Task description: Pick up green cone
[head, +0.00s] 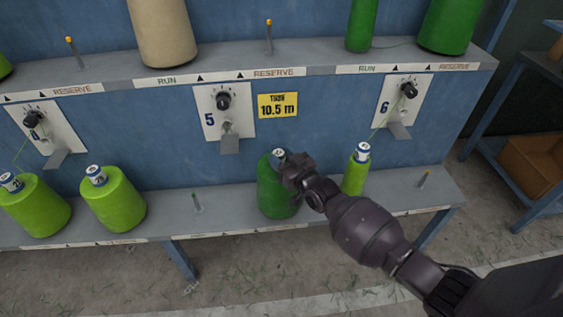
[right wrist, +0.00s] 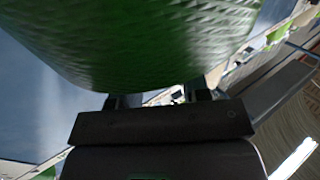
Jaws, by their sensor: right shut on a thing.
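A dark green yarn cone (head: 275,195) with a white-and-blue top stands upright at the lower shelf below station 5. My right gripper (head: 288,166) is at its upper right side and is shut on it near the top. I cannot tell whether the cone's base touches the shelf. In the right wrist view the cone (right wrist: 160,45) fills the top of the picture, with the gripper fingers (right wrist: 162,98) against its lower edge. The fingertips are hidden behind the cone. My left gripper is not in view.
Lime green cones (head: 112,200) stand at left on the lower shelf (head: 235,205), and a slim one (head: 355,177) stands just right of the held cone. Bare pegs (head: 196,203) and (head: 423,179) are on that shelf. The upper shelf holds a beige cone (head: 162,32) and green cones (head: 447,25).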

